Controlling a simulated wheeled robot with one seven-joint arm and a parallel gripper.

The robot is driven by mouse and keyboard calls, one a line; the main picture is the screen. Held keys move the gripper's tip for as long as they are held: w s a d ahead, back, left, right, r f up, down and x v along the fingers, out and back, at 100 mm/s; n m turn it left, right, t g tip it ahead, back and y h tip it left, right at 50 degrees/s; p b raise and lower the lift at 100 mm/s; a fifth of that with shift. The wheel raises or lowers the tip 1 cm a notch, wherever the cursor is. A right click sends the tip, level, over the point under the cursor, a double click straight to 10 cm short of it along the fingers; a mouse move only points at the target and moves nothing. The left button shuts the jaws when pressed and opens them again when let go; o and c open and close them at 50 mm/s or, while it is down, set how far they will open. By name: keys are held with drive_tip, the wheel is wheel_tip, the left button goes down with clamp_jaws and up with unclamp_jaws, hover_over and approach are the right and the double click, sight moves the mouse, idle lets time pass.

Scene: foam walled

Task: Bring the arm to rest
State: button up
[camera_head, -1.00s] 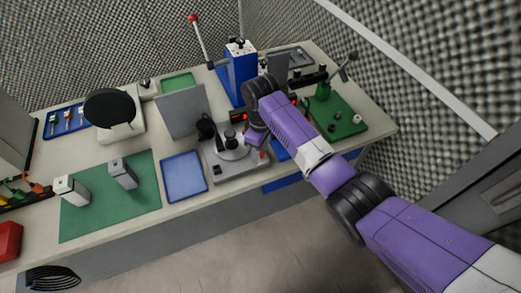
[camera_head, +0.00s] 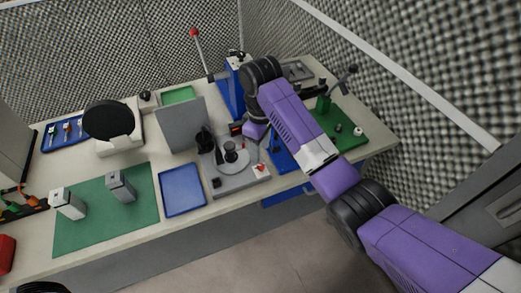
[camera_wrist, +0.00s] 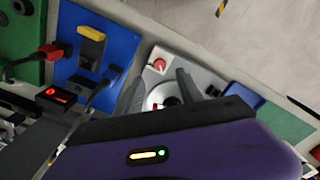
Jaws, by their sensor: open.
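My purple arm reaches from the lower right over the bench in the head view. My gripper (camera_head: 255,131) is largely hidden by its own wrist there, above the back right of a grey device with a round plate (camera_head: 222,180). In the wrist view my gripper (camera_wrist: 160,92) shows two dark fingers standing apart, with nothing held between them. The grey device (camera_wrist: 160,64) lies beyond the fingers, with a red button on it. Whether any part of my arm touches something cannot be told.
A blue tray (camera_head: 182,207) and a green mat (camera_head: 80,238) with two grey blocks lie left on the bench. A grey upright panel (camera_head: 180,125), a blue stand (camera_head: 231,98) and a green board (camera_head: 350,125) are near my arm. Foam walls close the back and right.

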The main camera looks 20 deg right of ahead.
idle(0.3)
drive_tip(key=w+a+r+m+t, duration=0.1)
drive_tip(key=w+a+t, duration=0.1)
drive_tip(key=w+t, duration=0.1)
drive_tip(key=w+a+r+m+t+y, duration=0.1)
drive_tip(key=w+a+t, duration=0.1)
drive_tip(key=w+t, duration=0.1)
drive_tip(key=w+a+r+m+t+y, duration=0.1)
drive_tip(key=w+a+t, duration=0.1)
drive_tip(key=w+t, duration=0.1)
drive_tip(key=shift+r+t+b, duration=0.3)
drive_tip(key=shift+t+b, duration=0.1)
drive_tip(key=shift+t, duration=0.3)
drive_tip(key=s+d+f+m+t+h+b, duration=0.1)
drive_tip(key=s+d+m+t+b, duration=0.1)
drive_tip(key=s, duration=2.4)
drive_tip(key=s+d+m+t+h+b, duration=0.1)
drive_tip(key=s+d+m+t+b, duration=0.1)
drive_tip(key=s, duration=2.4)
drive_tip(key=shift+s+d+f+m+b, duration=0.3)
drive_tip(key=shift+d+m+b, duration=0.3)
drive_tip(key=shift+d, duration=0.35)
